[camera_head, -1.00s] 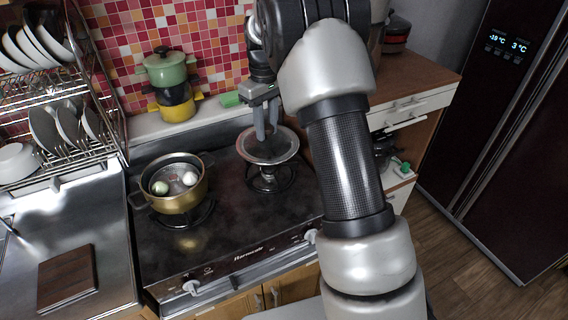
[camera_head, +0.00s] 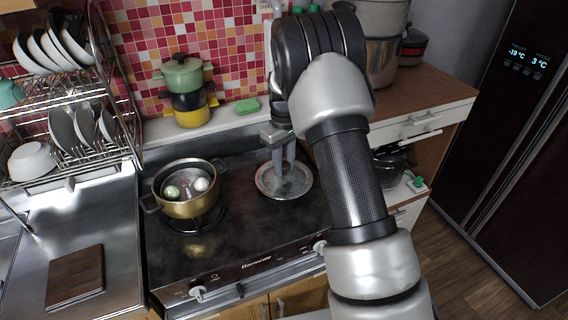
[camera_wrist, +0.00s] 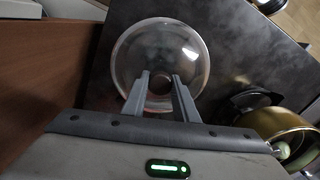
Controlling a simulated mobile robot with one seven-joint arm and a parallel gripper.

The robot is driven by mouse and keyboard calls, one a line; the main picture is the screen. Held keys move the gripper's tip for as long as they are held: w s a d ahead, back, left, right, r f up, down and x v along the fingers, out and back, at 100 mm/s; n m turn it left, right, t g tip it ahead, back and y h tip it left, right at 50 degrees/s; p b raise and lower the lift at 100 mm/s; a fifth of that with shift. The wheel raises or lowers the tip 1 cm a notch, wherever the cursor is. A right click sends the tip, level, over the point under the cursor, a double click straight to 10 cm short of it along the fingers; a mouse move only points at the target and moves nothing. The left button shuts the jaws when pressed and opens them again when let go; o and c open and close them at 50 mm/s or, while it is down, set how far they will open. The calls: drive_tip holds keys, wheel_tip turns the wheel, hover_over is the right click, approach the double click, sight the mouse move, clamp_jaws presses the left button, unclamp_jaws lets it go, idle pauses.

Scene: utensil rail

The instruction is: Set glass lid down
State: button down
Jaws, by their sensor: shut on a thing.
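The round glass lid (camera_head: 268,187) is clear with a pale rim and sits level over the right burner of the stove. I cannot tell whether it rests on the burner or hovers just above it; it hides the burner grate. My gripper (camera_head: 284,165) points down at the lid's middle and is shut on its knob. In the wrist view, the clear lid (camera_wrist: 133,48) spreads out beyond the two fingers of my gripper (camera_wrist: 160,82), with the dark knob between their tips.
A gold pot (camera_head: 186,208) with round items in it stands on the left burner. The dark stovetop (camera_head: 240,225) is bare in front. Green and yellow pots (camera_head: 185,90) and a green sponge (camera_head: 247,106) stand behind. A dish rack (camera_head: 70,160) is at left.

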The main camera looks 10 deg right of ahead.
drive_tip(key=shift+r, duration=0.1)
drive_tip(key=c, duration=1.4)
unclamp_jaws()
